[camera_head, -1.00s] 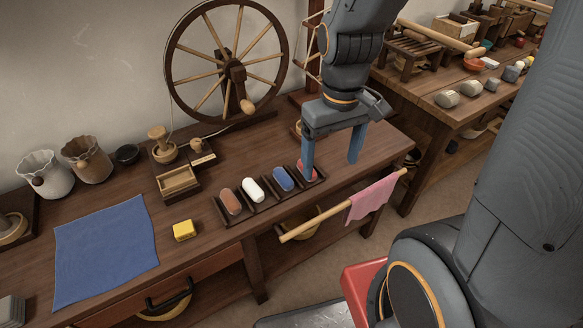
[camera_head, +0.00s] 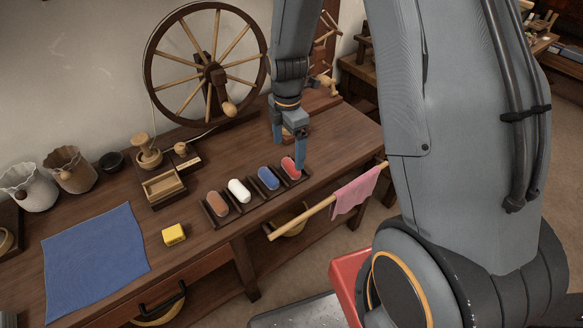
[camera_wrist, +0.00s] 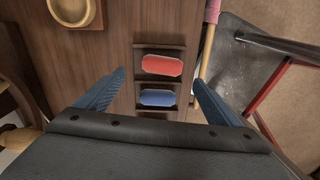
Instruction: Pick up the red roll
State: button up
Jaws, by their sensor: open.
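The red roll (camera_head: 289,166) lies in the rightmost compartment of a dark wooden tray (camera_head: 208,217) on the table. It also shows in the wrist view (camera_wrist: 162,65), near the middle. A blue roll (camera_head: 268,178) lies in the compartment beside it, also in the wrist view (camera_wrist: 157,98). A white roll (camera_head: 239,190) and a brown roll (camera_head: 217,204) fill the other compartments. My gripper (camera_head: 288,158) is open and empty, above the red roll's end of the tray. In the wrist view, its blue fingers (camera_wrist: 153,90) stand wide apart on either side of the rolls.
A spinning wheel (camera_head: 208,68) stands behind the tray. A wooden rod (camera_head: 310,215) with a pink cloth (camera_head: 354,193) runs along the table's front edge. A yellow block (camera_head: 174,234), a blue cloth (camera_head: 95,262) and a small wooden box (camera_head: 164,187) lie to the left.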

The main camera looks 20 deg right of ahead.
aim_at(291, 164)
jog(key=shift+s+d+f+p, duration=0.1)
jog(key=shift+d+f+p, duration=0.1)
jog(key=shift+f, duration=0.8)
jog(key=shift+w+d+f+p, duration=0.1)
jog(key=shift+f+p, duration=0.05)
jog(key=shift+f, duration=0.9)
jog(key=shift+s+d+f+p, duration=0.1)
jog(key=shift+f+p, duration=0.1)
jog(key=shift+f, duration=0.8)
jog(key=c, duration=1.1)
jog(key=shift+r, duration=0.1)
jog(key=shift+c, duration=0.2)
